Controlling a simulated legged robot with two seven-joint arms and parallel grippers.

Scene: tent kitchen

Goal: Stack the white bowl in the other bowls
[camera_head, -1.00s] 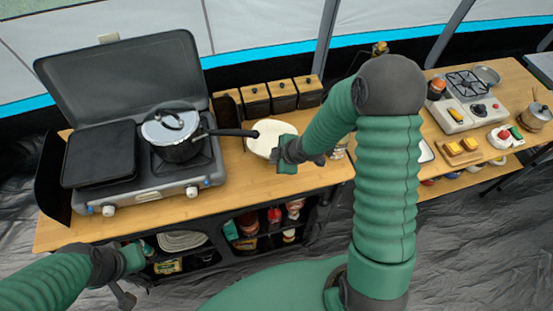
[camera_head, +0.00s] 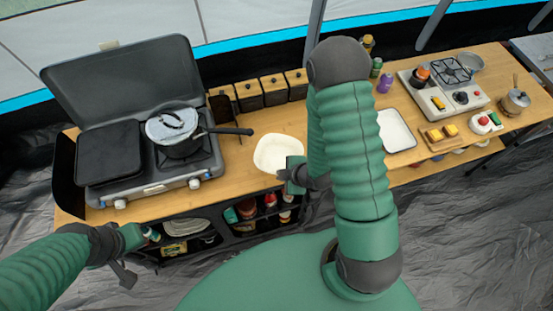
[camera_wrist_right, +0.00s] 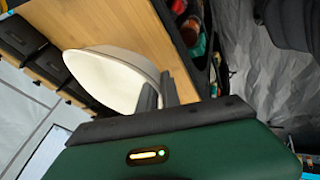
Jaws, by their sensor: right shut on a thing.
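The white bowl (camera_head: 272,151) shows in the head view over the front part of the wooden counter, right of the pot's handle. My right gripper (camera_head: 287,172) is shut on its near right rim. In the right wrist view the bowl (camera_wrist_right: 108,72) is between the gripper fingers (camera_wrist_right: 158,93) at its edge. I cannot tell whether the bowl is clear of the counter. Pale stacked dishes (camera_head: 183,226) sit on the shelf below; whether they are the other bowls is unclear.
A camping stove (camera_head: 150,165) with a lidded pot (camera_head: 172,130) is on the left, its handle reaching towards the bowl. A white tray (camera_head: 396,130) and a small burner (camera_head: 445,90) are on the right table.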

